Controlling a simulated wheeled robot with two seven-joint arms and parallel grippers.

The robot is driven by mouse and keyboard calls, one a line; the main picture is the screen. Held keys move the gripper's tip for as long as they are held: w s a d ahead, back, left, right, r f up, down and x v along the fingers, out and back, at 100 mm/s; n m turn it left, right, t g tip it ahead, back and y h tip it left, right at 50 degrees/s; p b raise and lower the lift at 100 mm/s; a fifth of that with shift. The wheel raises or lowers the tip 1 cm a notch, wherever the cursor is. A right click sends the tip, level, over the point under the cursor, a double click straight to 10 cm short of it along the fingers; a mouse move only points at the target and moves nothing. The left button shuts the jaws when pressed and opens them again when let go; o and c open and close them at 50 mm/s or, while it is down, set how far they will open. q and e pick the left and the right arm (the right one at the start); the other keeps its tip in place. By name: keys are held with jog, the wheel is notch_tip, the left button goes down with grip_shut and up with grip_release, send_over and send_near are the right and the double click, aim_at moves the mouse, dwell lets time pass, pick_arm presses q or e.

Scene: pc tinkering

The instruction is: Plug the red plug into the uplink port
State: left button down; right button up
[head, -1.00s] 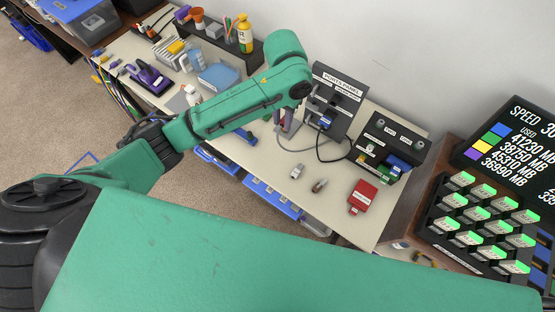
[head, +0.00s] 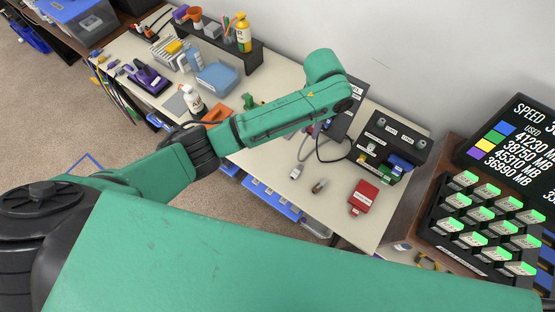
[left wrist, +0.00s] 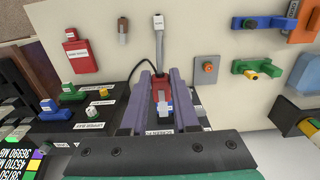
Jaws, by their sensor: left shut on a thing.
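The red plug (left wrist: 158,86) shows in the left wrist view between the two purple fingers of my left gripper (left wrist: 160,77), which is shut on it. A grey cable (left wrist: 159,50) runs from the plug's near side. The dark ports panel (head: 350,122) stands at the back of the bench, partly hidden by my left arm in the head view. My gripper is close in front of it. A blue and white piece (left wrist: 165,106) shows just beyond the red plug. I cannot tell whether the plug touches a port; the uplink label is not readable. My right gripper is not in view.
A black box with coloured plugs (head: 388,150) stands right of the panel. A red labelled box (head: 363,197), a grey piece (head: 296,172) and a brown piece (head: 319,187) lie on the bench. Tools and a blue bin (head: 217,77) are at the left.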

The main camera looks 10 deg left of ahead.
pick_arm(q)
jog(key=shift+w, duration=0.1)
jog(key=w+b, duration=0.1)
jog(key=w+d+b, duration=0.1)
jog(key=w, duration=0.1)
jog(key=w+d+b, duration=0.1)
jog(key=w, duration=0.1)
jog(key=shift+f+b, duration=0.1)
jog(key=shift+b, duration=0.2)
jog(key=shift+r+p, duration=0.2)
jog(key=shift+p, duration=0.3)
jog(key=shift+s+f, duration=0.1)
dwell(0.4)
